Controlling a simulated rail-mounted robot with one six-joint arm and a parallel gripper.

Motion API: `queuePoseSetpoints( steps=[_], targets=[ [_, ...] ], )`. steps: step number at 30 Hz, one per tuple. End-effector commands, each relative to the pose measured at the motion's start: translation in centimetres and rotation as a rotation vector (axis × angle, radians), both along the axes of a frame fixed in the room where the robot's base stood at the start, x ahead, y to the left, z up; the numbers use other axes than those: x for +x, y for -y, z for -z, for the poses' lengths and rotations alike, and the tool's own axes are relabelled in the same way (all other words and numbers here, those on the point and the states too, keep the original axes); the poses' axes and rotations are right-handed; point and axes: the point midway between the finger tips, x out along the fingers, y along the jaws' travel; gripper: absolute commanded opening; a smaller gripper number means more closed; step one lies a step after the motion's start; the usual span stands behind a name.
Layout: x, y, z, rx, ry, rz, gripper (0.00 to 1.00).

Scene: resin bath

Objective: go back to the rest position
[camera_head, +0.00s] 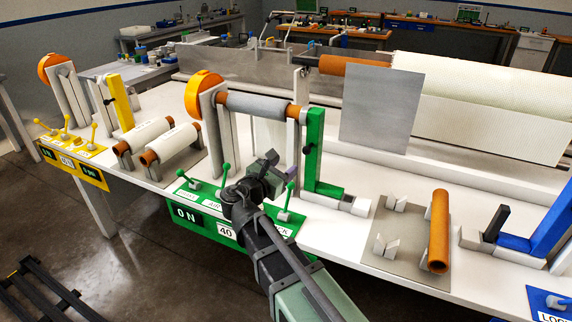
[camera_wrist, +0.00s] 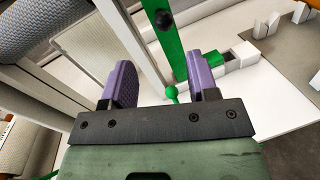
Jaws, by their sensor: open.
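My gripper (camera_head: 281,168) is in the middle of the head view, above the green control panel at the front edge of the bench. In the wrist view my gripper (camera_wrist: 160,85) shows two purple fingers spread apart with nothing between them. A green lever knob (camera_wrist: 171,92) shows beyond the gap between the fingers. The green upright bracket (camera_head: 314,150) stands behind and to the right of the gripper, apart from it. My arm hides part of the green panel (camera_head: 186,216).
A grey roll (camera_head: 255,106) hangs between the orange-wheeled stand and the green bracket. An orange tube (camera_head: 439,230) lies on a grey plate at right. Two white rolls (camera_head: 170,144) lie at left. A blue bracket (camera_head: 540,225) stands far right. Open floor (camera_head: 130,270) lies in front.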

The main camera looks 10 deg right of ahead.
Motion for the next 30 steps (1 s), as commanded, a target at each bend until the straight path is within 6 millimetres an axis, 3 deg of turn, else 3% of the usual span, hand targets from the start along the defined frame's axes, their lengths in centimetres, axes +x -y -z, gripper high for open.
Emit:
queuePoseSetpoints(
  steps=[5,7,11,15,18,21,24,30],
  targets=[
    [-0.1,0.1,0.0,0.051,0.055,0.008,0.54],
    [-0.6,0.4,1.1,0.197,0.129,0.042,0.54],
    [-4.3,1.5,6.1,0.747,0.309,0.269,0.54],
    [-10.6,2.3,9.4,1.306,0.481,0.78,0.54],
    [-15.0,1.8,9.2,1.56,0.552,1.198,0.54],
    [-18.0,1.5,7.0,1.7,0.547,1.506,0.54],
    [-18.7,3.1,5.5,1.739,0.557,1.588,0.54],
    [-18.5,4.2,5.7,1.737,0.583,1.6,0.54]
  ],
)
